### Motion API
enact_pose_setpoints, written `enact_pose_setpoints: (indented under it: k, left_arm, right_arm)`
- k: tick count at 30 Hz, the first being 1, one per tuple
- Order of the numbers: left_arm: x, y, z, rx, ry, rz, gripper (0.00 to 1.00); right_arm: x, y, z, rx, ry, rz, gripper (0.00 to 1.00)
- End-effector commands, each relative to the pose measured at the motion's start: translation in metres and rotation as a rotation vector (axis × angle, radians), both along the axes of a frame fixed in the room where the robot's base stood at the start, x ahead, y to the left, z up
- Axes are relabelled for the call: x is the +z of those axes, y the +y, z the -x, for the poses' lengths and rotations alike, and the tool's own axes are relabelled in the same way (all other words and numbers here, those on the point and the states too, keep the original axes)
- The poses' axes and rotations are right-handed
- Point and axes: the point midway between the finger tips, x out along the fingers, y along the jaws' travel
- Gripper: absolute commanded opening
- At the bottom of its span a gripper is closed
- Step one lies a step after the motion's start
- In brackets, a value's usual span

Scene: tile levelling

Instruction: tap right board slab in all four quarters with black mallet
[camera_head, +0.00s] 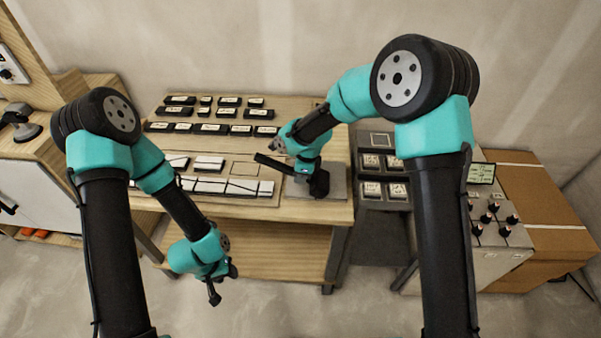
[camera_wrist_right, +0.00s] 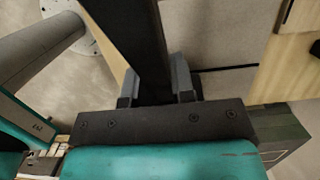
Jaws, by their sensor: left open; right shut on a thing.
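My right gripper (camera_head: 304,172) is low over the right end of the workbench, above a grey plate (camera_head: 300,190). It is shut on the black mallet (camera_head: 271,162), whose dark bar sticks out to the left. In the right wrist view the dark bar of the mallet (camera_wrist_right: 135,40) lies between the fingers (camera_wrist_right: 155,85). Pale slabs (camera_head: 209,163) lie on a wooden board (camera_head: 212,174) left of the gripper. Which slab is the right board slab I cannot tell; the arm hides part of that area. My left gripper (camera_head: 215,290) hangs open and empty in front of the bench.
Rows of black labelled blocks (camera_head: 211,128) stand along the back of the bench (camera_head: 335,209). Right of it are a dark stand with pale tiles (camera_head: 371,190) and a knobbed grey console (camera_head: 495,235). The floor in front is clear.

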Motion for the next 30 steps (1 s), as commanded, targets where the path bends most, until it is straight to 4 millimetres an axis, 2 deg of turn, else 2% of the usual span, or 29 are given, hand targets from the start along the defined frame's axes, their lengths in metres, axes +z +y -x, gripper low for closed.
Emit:
enact_pose_setpoints:
  k: [8,20,30]
  left_arm:
    - [0.0,0.0,0.0,0.0,0.0,0.0,0.43]
    - [0.0,0.0,0.0,0.0,0.0,0.0,0.43]
    - [0.0,0.0,0.0,0.0,0.0,0.0,0.43]
  right_arm:
    - [0.006,0.0,-0.001,0.0,-0.002,-0.001,0.0]
    - [0.046,0.0,0.0,0.0,-0.002,-0.001,0.0]
    - [0.047,0.0,0.0,0.0,0.0,0.0,0.0]
